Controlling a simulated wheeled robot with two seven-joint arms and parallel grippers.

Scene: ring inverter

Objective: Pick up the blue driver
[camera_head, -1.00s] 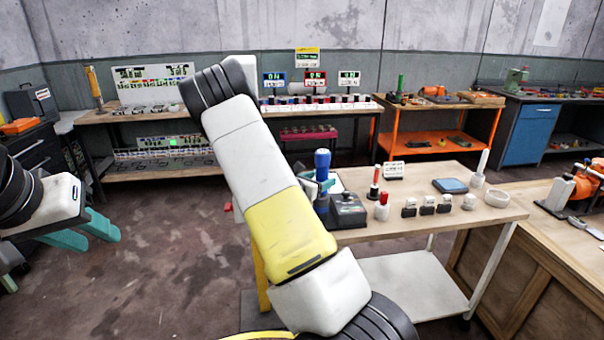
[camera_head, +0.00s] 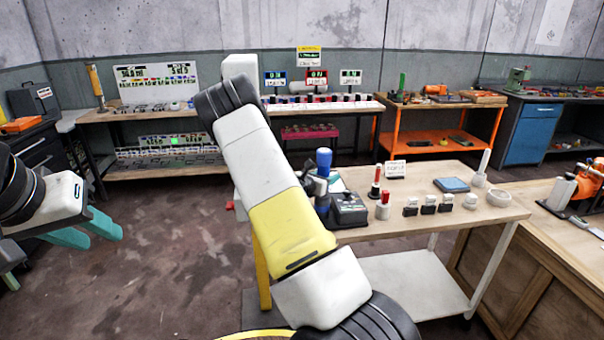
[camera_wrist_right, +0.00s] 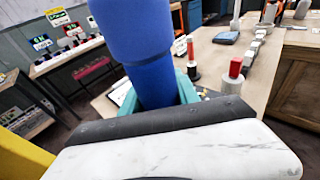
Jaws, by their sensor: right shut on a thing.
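The blue driver (camera_head: 323,161) stands roughly upright at the left edge of the light wooden workbench (camera_head: 400,222), beside a dark box-like device (camera_head: 349,208). In the right wrist view its thick blue handle (camera_wrist_right: 135,40) rises between the teal fingers of my right gripper (camera_wrist_right: 157,97), which is shut on it. The driver's lower end is hidden there by the gripper. In the head view my right arm covers most of that gripper. My left gripper (camera_head: 85,231) is far left, away from the bench, with its teal fingers apart and empty.
Red-topped pieces (camera_head: 383,206), several small dark-and-white blocks, a blue pad (camera_head: 451,185) and a white ring (camera_head: 498,197) occupy the bench to the right. A lower white shelf (camera_head: 415,285) lies beneath. Floor at left is clear.

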